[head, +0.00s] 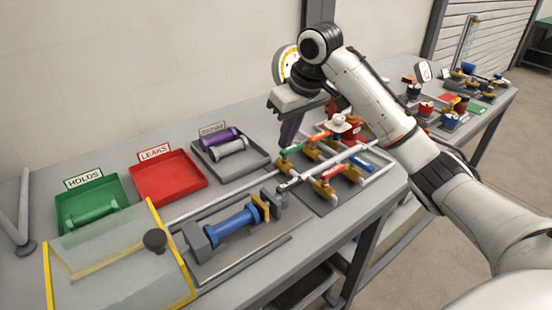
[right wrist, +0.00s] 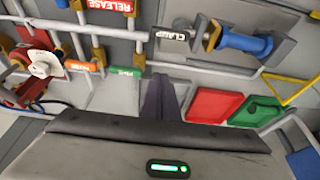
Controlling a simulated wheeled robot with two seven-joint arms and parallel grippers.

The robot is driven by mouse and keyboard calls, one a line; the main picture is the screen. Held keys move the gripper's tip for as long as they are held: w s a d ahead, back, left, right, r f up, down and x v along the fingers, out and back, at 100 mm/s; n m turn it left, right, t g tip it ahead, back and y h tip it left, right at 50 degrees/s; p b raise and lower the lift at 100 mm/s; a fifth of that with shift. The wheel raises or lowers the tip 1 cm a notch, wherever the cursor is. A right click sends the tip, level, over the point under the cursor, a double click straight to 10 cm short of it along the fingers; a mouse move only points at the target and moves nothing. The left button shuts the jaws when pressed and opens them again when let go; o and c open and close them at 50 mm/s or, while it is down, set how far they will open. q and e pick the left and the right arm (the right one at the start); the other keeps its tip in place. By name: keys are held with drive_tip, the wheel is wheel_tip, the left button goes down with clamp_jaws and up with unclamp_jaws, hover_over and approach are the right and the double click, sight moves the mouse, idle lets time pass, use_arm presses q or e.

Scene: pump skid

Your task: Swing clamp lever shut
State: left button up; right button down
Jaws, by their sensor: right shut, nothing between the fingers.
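The clamp lever with a small CLAMP tag (head: 289,184) lies beside the right end of the test fixture, close to the pipework. Its tag also shows in the right wrist view (right wrist: 172,36), beyond my fingers. The blue cylinder (head: 232,222) lies in the fixture between grey end blocks, with a yellow disc (head: 261,207) at its right end. My right gripper (head: 287,146) points down with its dark fingers shut and empty, near the green valve handle (head: 291,150). In the right wrist view the fingers (right wrist: 160,88) are apart from the lever tag. My left gripper is not in view.
Orange (head: 320,137) and red (head: 326,172) valve handles sit on the pipework. A green tray (head: 118,190), a red tray (head: 195,165) and a grey tray (head: 257,165) stand behind the fixture. A clear yellow-edged guard (head: 120,265) is at front left.

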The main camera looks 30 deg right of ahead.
sight(290, 188)
drive_tip(key=x, duration=0.9)
drive_tip(key=shift+s+f, duration=0.15)
drive_tip(key=shift+f, duration=0.25)
drive_tip(key=s+p, duration=0.1)
drive_tip(key=s, duration=0.2)
drive_tip(key=shift+d+r, duration=0.1)
drive_tip(key=shift+d, duration=0.05)
drive_tip(key=shift+s, duration=0.4)
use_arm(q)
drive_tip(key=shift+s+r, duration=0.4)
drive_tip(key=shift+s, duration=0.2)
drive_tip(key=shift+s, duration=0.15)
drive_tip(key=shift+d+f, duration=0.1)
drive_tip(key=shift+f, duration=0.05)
